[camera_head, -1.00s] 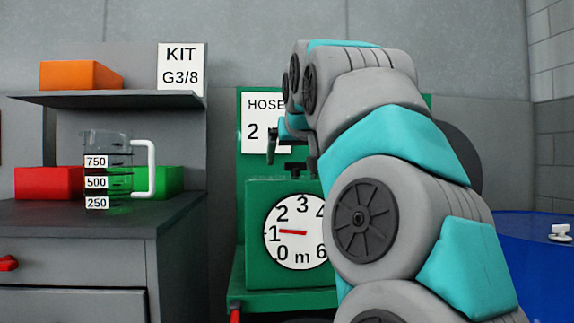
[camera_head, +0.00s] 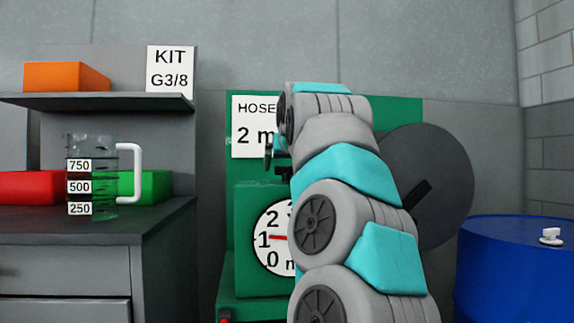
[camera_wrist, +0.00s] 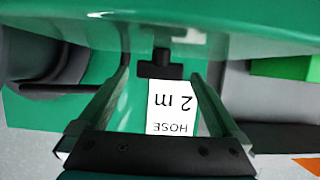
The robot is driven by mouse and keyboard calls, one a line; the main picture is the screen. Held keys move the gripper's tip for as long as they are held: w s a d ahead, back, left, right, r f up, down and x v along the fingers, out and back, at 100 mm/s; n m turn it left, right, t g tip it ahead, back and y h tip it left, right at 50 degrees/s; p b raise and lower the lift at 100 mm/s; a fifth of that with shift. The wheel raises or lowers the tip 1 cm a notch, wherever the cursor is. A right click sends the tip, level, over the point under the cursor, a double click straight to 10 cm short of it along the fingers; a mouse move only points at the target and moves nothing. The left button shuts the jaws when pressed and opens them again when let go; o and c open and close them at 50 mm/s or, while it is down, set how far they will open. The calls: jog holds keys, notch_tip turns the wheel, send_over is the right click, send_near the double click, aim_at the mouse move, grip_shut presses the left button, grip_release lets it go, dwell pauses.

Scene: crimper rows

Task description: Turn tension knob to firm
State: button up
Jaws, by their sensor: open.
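A black T-shaped knob (camera_head: 283,173), apparently the tension knob, stands on top of the green machine (camera_head: 255,200). Its lower part is hidden by my arm in the head view. In the wrist view the knob (camera_wrist: 160,66) appears between and just beyond my fingertips, with no visible contact. My gripper (camera_head: 272,152) points down above the machine top; in the wrist view my gripper (camera_wrist: 160,80) is open and empty. No firm or loose marking is readable; a small pale patch (camera_wrist: 187,36) lies beside the knob.
A dial (camera_head: 270,240) on the machine's front has its red needle near 1; my arm covers its right side. A HOSE 2 m card (camera_head: 252,128) is behind. A dark disc (camera_head: 440,185) and blue drum (camera_head: 510,265) stand right. A measuring jug (camera_head: 92,175) stands left.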

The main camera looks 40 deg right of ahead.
jog(key=c, duration=1.4)
